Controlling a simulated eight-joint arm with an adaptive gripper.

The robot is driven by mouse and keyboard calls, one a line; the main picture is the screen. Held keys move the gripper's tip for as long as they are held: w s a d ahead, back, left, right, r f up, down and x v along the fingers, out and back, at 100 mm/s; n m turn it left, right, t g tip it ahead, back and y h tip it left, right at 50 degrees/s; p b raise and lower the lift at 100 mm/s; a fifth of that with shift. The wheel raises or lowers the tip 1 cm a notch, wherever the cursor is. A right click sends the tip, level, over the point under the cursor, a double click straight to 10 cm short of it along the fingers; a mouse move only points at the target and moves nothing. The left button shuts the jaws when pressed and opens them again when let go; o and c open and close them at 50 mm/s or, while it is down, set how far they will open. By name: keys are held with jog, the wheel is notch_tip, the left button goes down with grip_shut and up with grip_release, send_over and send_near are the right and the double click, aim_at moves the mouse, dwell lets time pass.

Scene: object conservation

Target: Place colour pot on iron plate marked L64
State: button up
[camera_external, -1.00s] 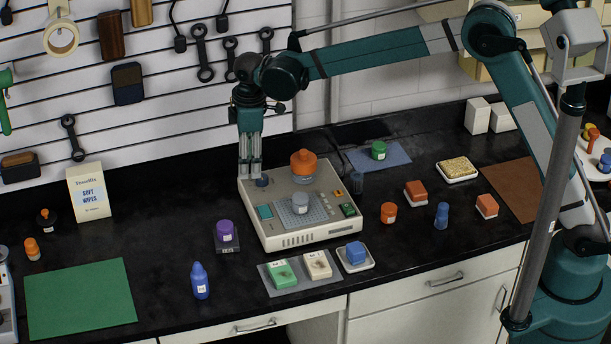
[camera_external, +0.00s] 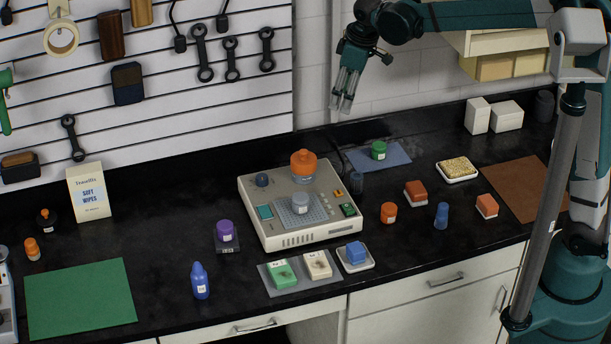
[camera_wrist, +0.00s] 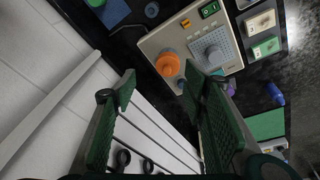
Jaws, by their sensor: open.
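Several small colour pots stand on the bench: a purple one (camera_external: 225,230), an orange one (camera_external: 388,213), a green one (camera_external: 379,150) and another orange one (camera_external: 33,249) at the far left. The purple pot rests on a small dark plate (camera_external: 228,249) with a pale label too small to read. The green pot stands on a blue mat (camera_external: 398,155). My gripper (camera_external: 342,108) is open and empty, raised in front of the wall behind the bench, apart from every pot. In the wrist view, my gripper's fingers (camera_wrist: 158,78) are spread with nothing between them.
A beige device (camera_external: 268,225) with an orange-capped jar (camera_external: 303,166) occupies the bench centre; it also shows in the wrist view (camera_wrist: 150,45).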

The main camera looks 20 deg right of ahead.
jog(key=s+d+r+m+t, duration=0.1)
jog(key=s+d+m, duration=0.15)
jog(key=d, duration=0.65)
jog(key=s+d+r+m, duration=0.1)
jog(key=s+d, duration=0.3)
jog(key=d, duration=0.4)
jog(key=s+d+r+m+t, duration=0.1)
jog(key=s+d+r+m, duration=0.15)
jog(key=d, duration=0.65)
jog(key=s+d+f+m+t, duration=0.1)
jog(key=s+d+f+m, duration=0.1)
jog(key=s+d, duration=0.6)
jog(key=s+d+f+m+t+h, duration=0.1)
jog(key=s+d+f+m, duration=0.2)
jog(key=s+d+f, duration=0.2)
jog(key=s+d, duration=0.3)
jog(key=shift+d+f+t+h, duration=0.25)
jog(key=shift+d+t+h, duration=0.05)
jog(key=shift+t, duration=0.1)
